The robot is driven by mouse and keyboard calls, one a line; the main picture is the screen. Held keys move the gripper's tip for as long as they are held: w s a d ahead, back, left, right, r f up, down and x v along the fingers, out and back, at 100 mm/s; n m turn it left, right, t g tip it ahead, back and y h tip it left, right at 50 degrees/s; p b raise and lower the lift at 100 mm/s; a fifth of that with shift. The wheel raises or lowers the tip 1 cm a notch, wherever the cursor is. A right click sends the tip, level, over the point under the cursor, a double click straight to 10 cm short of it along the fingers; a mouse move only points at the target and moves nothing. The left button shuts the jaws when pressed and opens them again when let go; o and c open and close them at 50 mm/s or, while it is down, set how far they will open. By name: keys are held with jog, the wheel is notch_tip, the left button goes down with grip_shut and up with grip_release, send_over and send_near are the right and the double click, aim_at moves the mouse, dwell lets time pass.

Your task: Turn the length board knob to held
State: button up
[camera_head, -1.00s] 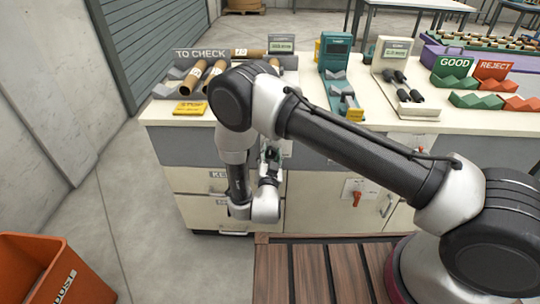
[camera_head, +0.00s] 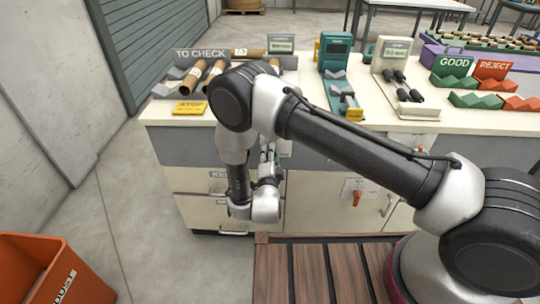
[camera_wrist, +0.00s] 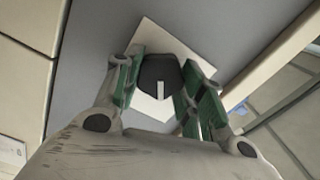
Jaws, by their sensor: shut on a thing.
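The knob (camera_wrist: 158,72) is dark and many-sided, with a white pointer mark, and sits on a white square plate (camera_wrist: 151,31) on a grey panel. The plate looks tilted in the wrist view, and the pointer mark runs toward the picture's bottom. My gripper (camera_wrist: 165,70) has its green-padded fingers on either side of the knob, shut on it. No position labels can be read on the plate. In the head view my gripper (camera_head: 268,160) is at the grey front band of the bench, and the knob is hidden there.
The bench (camera_head: 345,150) carries a yellow sign (camera_head: 190,108), cardboard tubes in a TO CHECK rack, a teal device (camera_head: 335,52) and GOOD and REJECT racks. A red-handled switch (camera_head: 356,196) is on the cabinet front. An orange bin (camera_head: 50,270) stands at lower left.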

jog(key=m, duration=1.2)
jog(key=shift+f+m, duration=0.15)
jog(key=shift+m, duration=0.25)
dwell(0.3)
jog(key=o, duration=1)
jog(key=s, duration=0.7)
jog(key=shift+s, duration=0.25)
jog(key=shift+a, duration=0.15)
